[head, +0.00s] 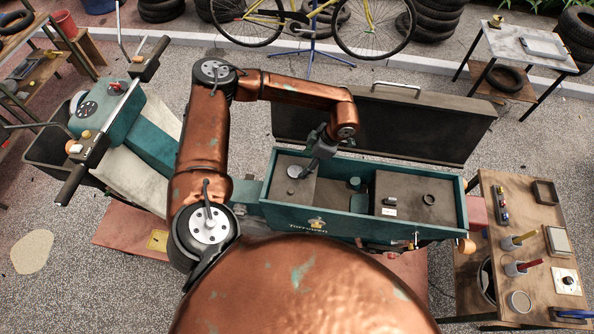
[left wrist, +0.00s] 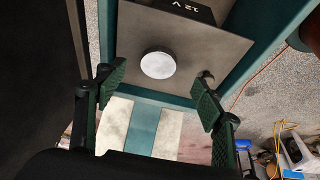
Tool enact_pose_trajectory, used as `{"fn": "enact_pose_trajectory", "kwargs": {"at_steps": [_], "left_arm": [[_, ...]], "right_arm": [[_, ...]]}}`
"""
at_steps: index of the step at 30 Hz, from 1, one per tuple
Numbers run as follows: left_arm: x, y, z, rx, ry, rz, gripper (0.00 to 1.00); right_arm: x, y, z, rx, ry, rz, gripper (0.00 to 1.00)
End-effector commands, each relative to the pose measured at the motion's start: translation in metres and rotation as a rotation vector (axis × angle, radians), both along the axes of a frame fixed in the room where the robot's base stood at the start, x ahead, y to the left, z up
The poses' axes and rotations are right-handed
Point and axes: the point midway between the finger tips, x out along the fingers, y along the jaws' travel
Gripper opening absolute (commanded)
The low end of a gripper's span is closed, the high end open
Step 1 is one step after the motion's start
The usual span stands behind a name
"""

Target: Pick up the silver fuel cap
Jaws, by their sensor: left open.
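The silver fuel cap (head: 294,171) is a small round disc on a flat dark grey panel at the left end of the teal cart box. In the left wrist view the cap (left wrist: 158,65) shows whole and pale, between and beyond the fingertips. My left gripper (head: 312,158) reaches down over the box, just right of and behind the cap in the head view. Its two green-padded fingers (left wrist: 161,88) are spread wide and hold nothing. The cap appears apart from both fingers. My right gripper is in neither view.
The teal box (head: 290,215) has raised walls around the panel, and its dark lid (head: 385,125) stands open behind. A dark unit (head: 405,195) fills the box's right part. A wooden bench (head: 530,220) with cups and trays stands at right.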

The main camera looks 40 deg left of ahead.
Motion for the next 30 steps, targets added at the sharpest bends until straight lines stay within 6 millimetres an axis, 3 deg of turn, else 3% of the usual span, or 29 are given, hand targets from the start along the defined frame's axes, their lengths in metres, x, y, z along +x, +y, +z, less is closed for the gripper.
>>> {"fn": "enact_pose_trajectory", "kwargs": {"at_steps": [9, 13, 22, 30], "left_arm": [[-0.009, 0.018, -0.031, 0.001, 0.003, 0.002, 0.62], [-0.012, 0.023, -0.047, 0.000, 0.003, 0.001, 0.62], [-0.012, 0.024, -0.054, -0.001, 0.000, 0.000, 0.62], [-0.012, 0.024, -0.053, -0.001, 0.000, 0.000, 0.44]], "right_arm": [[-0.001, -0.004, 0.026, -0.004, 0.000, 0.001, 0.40], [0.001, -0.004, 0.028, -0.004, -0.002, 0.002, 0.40], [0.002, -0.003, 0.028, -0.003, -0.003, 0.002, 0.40], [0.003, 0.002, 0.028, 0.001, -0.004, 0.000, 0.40]]}}
